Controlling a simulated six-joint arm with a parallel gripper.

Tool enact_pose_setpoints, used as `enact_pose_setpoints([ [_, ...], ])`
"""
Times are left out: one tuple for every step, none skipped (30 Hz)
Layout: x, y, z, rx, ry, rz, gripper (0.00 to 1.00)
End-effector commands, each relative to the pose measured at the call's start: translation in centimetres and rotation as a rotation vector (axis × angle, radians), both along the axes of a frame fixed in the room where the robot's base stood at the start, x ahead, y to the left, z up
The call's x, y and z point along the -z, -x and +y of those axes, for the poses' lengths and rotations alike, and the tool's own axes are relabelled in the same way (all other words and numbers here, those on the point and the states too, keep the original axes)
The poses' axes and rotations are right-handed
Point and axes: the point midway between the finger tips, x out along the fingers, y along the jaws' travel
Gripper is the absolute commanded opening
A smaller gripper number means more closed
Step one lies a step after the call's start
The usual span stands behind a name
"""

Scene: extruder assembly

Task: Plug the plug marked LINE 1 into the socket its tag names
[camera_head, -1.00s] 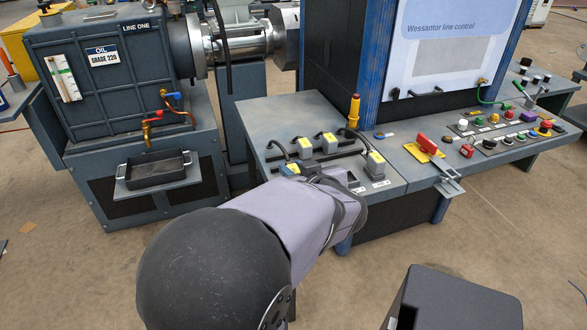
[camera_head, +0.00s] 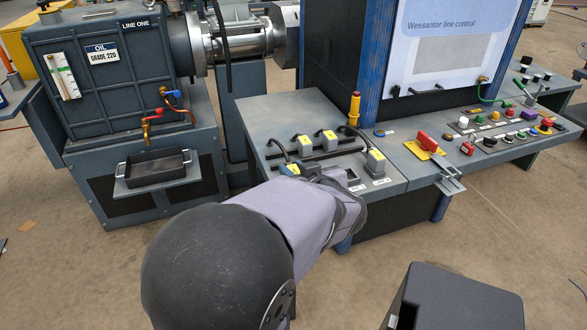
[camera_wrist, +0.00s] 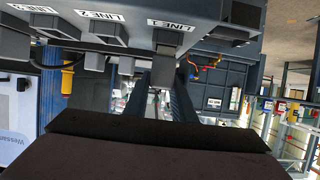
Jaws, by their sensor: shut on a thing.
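In the wrist view, my gripper (camera_wrist: 168,100) is shut on this grey plug (camera_wrist: 163,72), which lines up with the socket labelled LINE 1 (camera_wrist: 168,40). I cannot tell whether it is seated. The sockets labelled LINE 2 (camera_wrist: 100,32) and LINE 3 lie to its left. The tag's writing is too small to read.
Another plug (camera_head: 375,160) stands at the right, near the white labels. A red switch (camera_head: 427,141) is further right.

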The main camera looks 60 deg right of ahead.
Motion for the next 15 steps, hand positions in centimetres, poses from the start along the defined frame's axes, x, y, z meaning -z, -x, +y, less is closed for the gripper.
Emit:
enact_pose_setpoints([
  [0.14, -0.01, 0.00, 0.000, 0.000, 0.000, 0.00],
  [0.19, -0.01, 0.00, 0.000, 0.000, 0.000, 0.00],
  [0.26, -0.01, 0.01, 0.000, 0.000, 0.000, 0.00],
  [0.31, -0.01, 0.01, 0.000, 0.000, 0.000, 0.00],
  [0.37, -0.01, 0.01, 0.000, 0.000, 0.000, 0.00],
  [0.44, -0.01, 0.01, 0.000, 0.000, 0.000, 0.00],
  [0.50, -0.01, 0.01, 0.000, 0.000, 0.000, 0.00],
  [0.55, -0.01, 0.01, 0.000, 0.000, 0.000, 0.00],
  [0.63, -0.01, 0.01, 0.000, 0.000, 0.000, 0.00],
  [0.68, -0.01, 0.01, 0.000, 0.000, 0.000, 0.00],
  [0.74, -0.01, 0.02, 0.000, 0.000, 0.000, 0.00],
  [0.80, -0.01, 0.02, 0.000, 0.000, 0.000, 0.00],
  [0.85, 0.00, 0.01, 0.000, 0.000, 0.000, 0.00],
  [0.91, 0.00, 0.01, 0.000, 0.000, 0.000, 0.00],
  [0.98, 0.00, 0.01, 0.000, 0.000, 0.000, 0.00],
])
